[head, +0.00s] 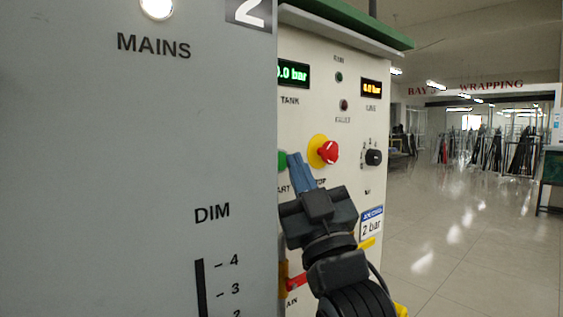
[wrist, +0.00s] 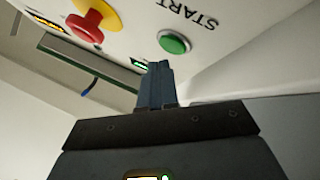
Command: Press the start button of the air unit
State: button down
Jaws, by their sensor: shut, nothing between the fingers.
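The air unit (head: 310,130) is a cream panel with a green top edge, partly hidden behind a grey cabinet. Its green start button (head: 282,160) shows at the cabinet's edge, partly covered. In the wrist view the start button (wrist: 174,42) is fully visible beside the upside-down word START. My gripper (head: 295,162) is shut and empty, its blue fingers pointing up the panel close to the button. In the wrist view the fingertips (wrist: 158,68) lie just below the button in the picture, seemingly apart from it; I cannot tell the depth gap.
A red stop knob (head: 328,151) on a yellow base sits right of the fingers. A black selector (head: 374,157) is farther right. The grey cabinet (head: 130,160) stands close on the left. A yellow handle (head: 366,243) is below. Open shiny floor (head: 450,250) lies right.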

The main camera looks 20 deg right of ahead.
jog(key=shift+w, duration=0.1)
dwell(0.4)
jog(key=shift+w+a, duration=0.15)
jog(key=shift+w, duration=0.15)
jog(key=shift+w+a+b, duration=0.1)
jog(key=shift+w+b, duration=0.25)
jog(key=shift+b, duration=0.15)
dwell(0.5)
dwell(0.4)
jog(key=shift+s+d, duration=0.2)
jog(key=shift+s, duration=0.55)
jog(key=shift+p, duration=0.3)
jog(key=s, duration=0.1)
jog(key=s+d+p, duration=0.1)
jog(key=s, duration=0.1)
jog(key=s+p, duration=0.1)
jog(key=shift+s+d, duration=0.3)
jog(key=shift+s, duration=0.1)
